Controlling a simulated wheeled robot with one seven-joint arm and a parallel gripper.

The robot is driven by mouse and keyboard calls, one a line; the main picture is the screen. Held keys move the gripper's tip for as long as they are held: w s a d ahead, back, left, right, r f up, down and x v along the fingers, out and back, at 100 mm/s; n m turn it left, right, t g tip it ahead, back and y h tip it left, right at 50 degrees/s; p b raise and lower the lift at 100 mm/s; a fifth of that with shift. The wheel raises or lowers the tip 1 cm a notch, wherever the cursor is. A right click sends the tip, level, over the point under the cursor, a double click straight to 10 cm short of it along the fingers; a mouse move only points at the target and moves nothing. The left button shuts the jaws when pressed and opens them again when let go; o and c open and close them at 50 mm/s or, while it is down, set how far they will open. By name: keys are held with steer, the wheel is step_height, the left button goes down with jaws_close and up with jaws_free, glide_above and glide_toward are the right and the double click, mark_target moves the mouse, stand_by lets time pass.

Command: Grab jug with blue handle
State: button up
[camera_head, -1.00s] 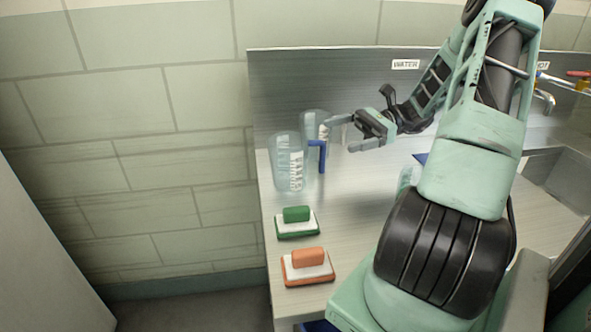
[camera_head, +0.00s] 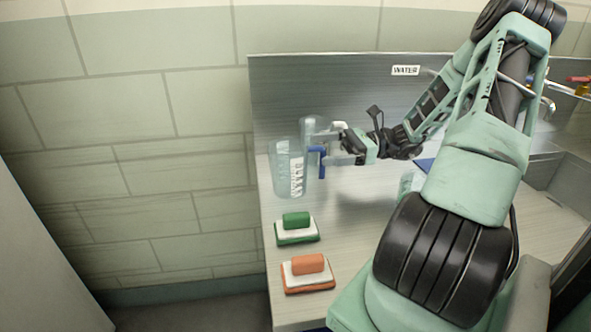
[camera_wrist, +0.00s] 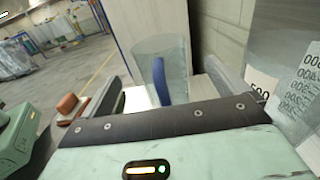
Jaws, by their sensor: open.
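The jug with the blue handle (camera_head: 287,170) stands upright on the counter near its left end. It is clear, with white markings, and its blue handle (camera_head: 317,163) faces right, toward my gripper. My gripper (camera_head: 329,148) is open and level beside the handle. In the wrist view, the blue handle (camera_wrist: 159,80) shows between the two spread fingers of my gripper (camera_wrist: 164,78), with the clear jug wall (camera_wrist: 172,48) beyond it. I cannot tell exactly how deep the handle sits between the fingers.
A second clear jug (camera_head: 309,128) stands just behind, close to my upper finger. A green-topped brush or sponge (camera_head: 297,228) and an orange one (camera_head: 308,273) lie toward the front of the counter (camera_head: 350,215). A metal backsplash (camera_head: 300,85) rises behind.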

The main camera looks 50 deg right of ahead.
mark_target(308, 150)
steer(key=shift+p+x, duration=0.3)
steer(key=shift+x, duration=2.5)
steer(key=shift+s, duration=0.1)
steer(key=shift+c, duration=0.2)
steer(key=c, duration=1.3)
